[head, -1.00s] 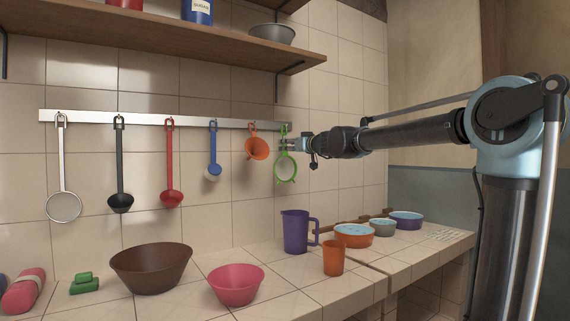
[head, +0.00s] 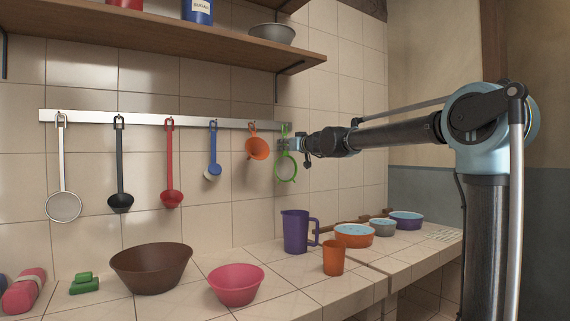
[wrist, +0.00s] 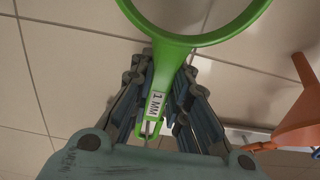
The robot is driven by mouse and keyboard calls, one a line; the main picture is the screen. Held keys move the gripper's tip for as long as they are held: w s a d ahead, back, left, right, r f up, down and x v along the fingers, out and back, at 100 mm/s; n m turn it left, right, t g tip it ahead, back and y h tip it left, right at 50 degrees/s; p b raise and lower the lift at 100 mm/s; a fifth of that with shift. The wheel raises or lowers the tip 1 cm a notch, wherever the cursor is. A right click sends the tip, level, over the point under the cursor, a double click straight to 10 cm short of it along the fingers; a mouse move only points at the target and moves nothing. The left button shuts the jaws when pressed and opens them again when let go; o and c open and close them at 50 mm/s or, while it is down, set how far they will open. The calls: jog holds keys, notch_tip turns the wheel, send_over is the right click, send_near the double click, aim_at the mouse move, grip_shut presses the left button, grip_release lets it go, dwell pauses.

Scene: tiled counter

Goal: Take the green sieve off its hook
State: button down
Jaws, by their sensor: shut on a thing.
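The green sieve (head: 294,174) hangs upright at the right end of the rail in the head view, ring down. In the wrist view its green ring (wrist: 188,40) is at the top and its handle, with a "1 MM" label, runs down between my fingers. My gripper (head: 289,145) comes from the right and is shut on the handle, above the ring. The handle's loop is close to a metal hook (wrist: 150,128). I cannot tell clearly whether the loop still rests on it.
An orange funnel (head: 257,147) hangs close to the left of the sieve. Several utensils hang farther left on the metal rail (head: 90,117). A wooden shelf (head: 180,45) is above. A purple jug (head: 296,232) and bowls stand on the counter below.

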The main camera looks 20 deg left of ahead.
jog(key=shift+r, duration=0.1)
jog(key=shift+r, duration=0.2)
jog(key=v, duration=1.8)
jog(key=shift+r, duration=0.45)
jog(key=v, duration=0.8)
